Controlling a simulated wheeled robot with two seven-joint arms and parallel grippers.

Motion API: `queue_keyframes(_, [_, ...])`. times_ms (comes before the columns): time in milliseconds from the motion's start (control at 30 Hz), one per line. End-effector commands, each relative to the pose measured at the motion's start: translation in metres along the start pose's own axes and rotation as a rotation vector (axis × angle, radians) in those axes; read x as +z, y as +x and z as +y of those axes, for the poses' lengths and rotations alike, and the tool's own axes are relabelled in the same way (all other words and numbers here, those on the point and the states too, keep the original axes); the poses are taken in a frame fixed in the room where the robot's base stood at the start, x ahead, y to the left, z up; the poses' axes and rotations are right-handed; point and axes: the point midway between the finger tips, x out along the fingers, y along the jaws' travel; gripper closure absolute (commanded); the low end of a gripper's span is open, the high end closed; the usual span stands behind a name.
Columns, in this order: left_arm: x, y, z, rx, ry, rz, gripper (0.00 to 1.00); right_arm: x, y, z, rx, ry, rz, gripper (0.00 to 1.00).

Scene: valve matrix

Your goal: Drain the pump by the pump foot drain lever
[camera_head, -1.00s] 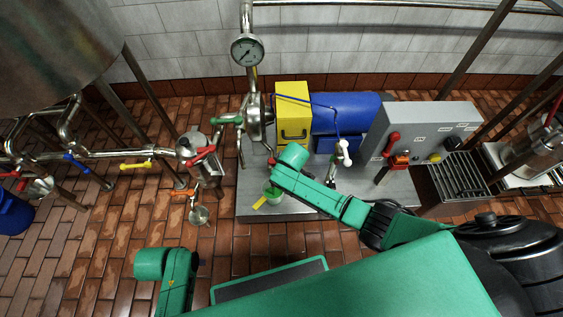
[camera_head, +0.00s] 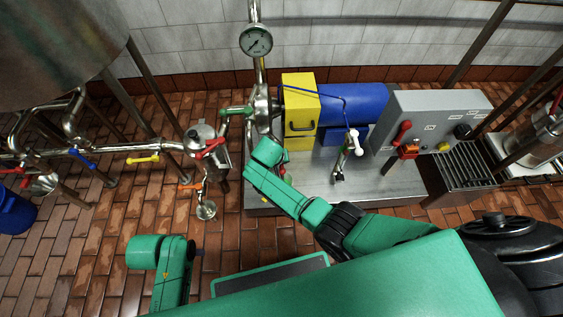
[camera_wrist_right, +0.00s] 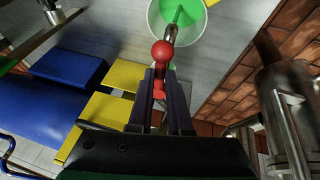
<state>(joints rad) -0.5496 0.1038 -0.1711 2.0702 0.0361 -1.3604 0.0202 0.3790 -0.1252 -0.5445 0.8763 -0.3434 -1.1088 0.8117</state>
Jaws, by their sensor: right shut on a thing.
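In the right wrist view, a red lever with a round knob (camera_wrist_right: 162,50) stands between the two dark fingers of my right gripper (camera_wrist_right: 160,76), which is shut on it just below the knob. A white bucket (camera_wrist_right: 152,22) with something green inside is just beyond the knob. In the head view, the steel pump (camera_head: 262,106) sits at the left end of the plinth. My right forearm and wrist hide the gripper there and most of the bucket. My left arm shows at lower left; its gripper is out of view.
A yellow guard (camera_head: 299,100) and blue motor (camera_head: 355,105) stand right of the pump. A grey control box (camera_head: 440,115) with a red handle is farther right. Pipes with a red-handled valve (camera_head: 209,148) lie to the left. Brick floor in front is mostly clear.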

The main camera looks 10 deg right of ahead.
Motion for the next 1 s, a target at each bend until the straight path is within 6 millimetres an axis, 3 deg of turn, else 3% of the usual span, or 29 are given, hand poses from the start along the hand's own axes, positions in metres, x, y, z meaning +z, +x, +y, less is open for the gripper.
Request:
queue_keyframes(567, [-0.0013,-0.0060,0.0010,0.002,0.002,0.002,0.43,-0.0005,-0.0005,-0.0020,0.010,0.035,-0.007,1.00])
queue_keyframes(600, [-0.0013,-0.0061,0.0010,0.002,0.002,0.002,0.43,-0.0006,-0.0005,-0.0020,0.010,0.035,-0.007,0.72])
queue_keyframes(667, [-0.0013,-0.0061,0.0010,0.002,0.002,0.002,0.43,-0.0007,-0.0005,-0.0019,0.010,0.035,-0.006,0.53])
queue_keyframes(1000, [-0.0021,-0.0073,0.0012,0.002,0.002,0.004,0.43,-0.0013,-0.0014,-0.0005,0.012,0.034,-0.006,0.53])
